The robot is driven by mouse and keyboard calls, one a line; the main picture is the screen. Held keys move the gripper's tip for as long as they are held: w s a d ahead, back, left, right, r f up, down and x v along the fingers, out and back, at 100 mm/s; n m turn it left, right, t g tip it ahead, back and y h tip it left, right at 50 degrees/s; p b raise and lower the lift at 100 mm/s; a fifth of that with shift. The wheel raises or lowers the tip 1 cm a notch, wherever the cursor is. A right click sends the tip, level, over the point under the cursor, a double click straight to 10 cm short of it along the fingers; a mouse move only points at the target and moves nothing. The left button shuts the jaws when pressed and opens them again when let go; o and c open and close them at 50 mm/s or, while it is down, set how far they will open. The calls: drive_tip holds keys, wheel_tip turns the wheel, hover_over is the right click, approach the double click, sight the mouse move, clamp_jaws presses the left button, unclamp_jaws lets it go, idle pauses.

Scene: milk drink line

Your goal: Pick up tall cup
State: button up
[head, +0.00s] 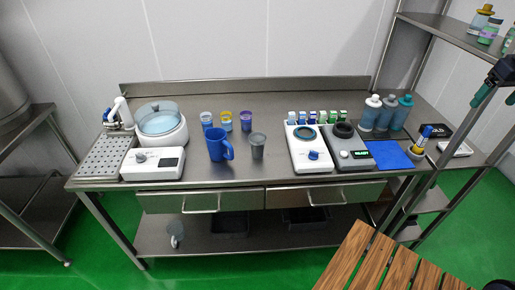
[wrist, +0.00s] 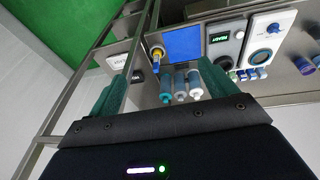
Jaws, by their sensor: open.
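A tall grey cup (head: 258,146) stands upright on the steel table, right of a blue handled jug (head: 219,146). Both stand apart near the middle of the table. My gripper (head: 497,97) is at the far right in the head view, high beside the shelf rack and far from the cup. Its two teal fingers are spread, with nothing between them. In the wrist view my gripper (wrist: 158,85) also shows open, facing the table's right end. I cannot make out the grey cup in the wrist view.
Several small tubs (head: 226,121) stand behind the jug and cup. A white scale (head: 310,158) is right of the cup, with several little boxes behind. Pump bottles (head: 371,113) and a blue mat (head: 388,154) lie toward the right end. Table space before the cup is clear.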

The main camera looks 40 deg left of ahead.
drive_tip(key=a+f+n+g, duration=0.1)
drive_tip(key=a+f+n, duration=0.2)
drive_tip(key=a, duration=0.8)
drive_tip(key=a+f+n, duration=0.2)
drive_tip(key=a+n, duration=0.1)
drive_tip(key=a, duration=0.8)
drive_tip(key=a+f+n+g, duration=0.1)
drive_tip(key=a+f+n, duration=0.2)
drive_tip(key=a, duration=0.9)
drive_tip(key=n+h, duration=0.1)
drive_tip(key=n, duration=0.6)
hover_over(257, 143)
drive_tip(key=w+a, duration=0.2)
wheel_tip(257, 143, down, 17)
drive_tip(key=shift+g, duration=0.4)
drive_tip(key=f, duration=0.9)
drive_tip(key=shift+w+f, duration=0.25)
drive_tip(key=shift+f, duration=0.15)
drive_tip(key=c, duration=1.1)
